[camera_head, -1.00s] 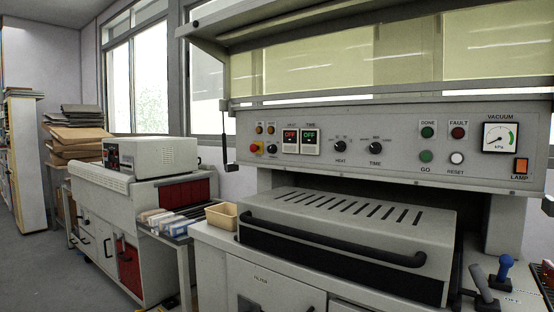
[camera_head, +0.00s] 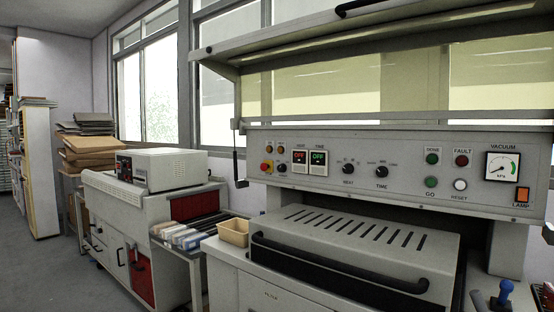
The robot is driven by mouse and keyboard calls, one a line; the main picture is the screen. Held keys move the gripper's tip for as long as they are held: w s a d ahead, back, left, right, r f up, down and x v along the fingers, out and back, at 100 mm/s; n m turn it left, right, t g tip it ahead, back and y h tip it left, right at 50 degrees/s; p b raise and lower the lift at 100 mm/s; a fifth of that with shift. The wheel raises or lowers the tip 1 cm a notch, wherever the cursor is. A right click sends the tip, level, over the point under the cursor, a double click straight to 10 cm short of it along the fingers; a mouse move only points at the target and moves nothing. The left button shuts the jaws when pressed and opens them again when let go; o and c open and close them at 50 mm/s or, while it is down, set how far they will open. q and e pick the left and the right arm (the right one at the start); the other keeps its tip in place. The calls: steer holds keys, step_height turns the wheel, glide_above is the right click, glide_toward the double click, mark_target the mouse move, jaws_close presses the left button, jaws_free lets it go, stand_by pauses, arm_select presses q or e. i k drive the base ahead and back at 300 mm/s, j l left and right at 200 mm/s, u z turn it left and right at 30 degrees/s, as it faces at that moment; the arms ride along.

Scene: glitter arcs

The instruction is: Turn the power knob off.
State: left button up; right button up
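The grey control panel (camera_head: 400,148) spans the front of the machine at centre right in the head view. At its left end a small black knob (camera_head: 282,168) sits beside a red push button on yellow; its label is too small to read, so I cannot tell if it is the power knob. The larger black HEAT knob (camera_head: 348,169) and TIME knob (camera_head: 381,171) are further right. Two small displays, a red one (camera_head: 299,157) and a green one (camera_head: 318,158), both read OFF. Neither of my grippers is in view.
A slotted grey cover with a black bar handle (camera_head: 340,265) juts out below the panel. A raised hood (camera_head: 350,35) hangs above. A tan tray (camera_head: 234,232) sits on the front left corner. A blue-topped lever (camera_head: 505,290) stands lower right. Floor is open at far left.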

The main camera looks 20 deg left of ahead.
mark_target(282, 167)
steer(key=i+j, duration=0.3)
steer(key=i+j+z, duration=0.15)
steer(key=j, duration=0.3)
steer(key=i+j, duration=0.35)
steer(key=i+j+z, duration=0.1)
steer(key=i+j, duration=0.15)
steer(key=j, duration=0.25)
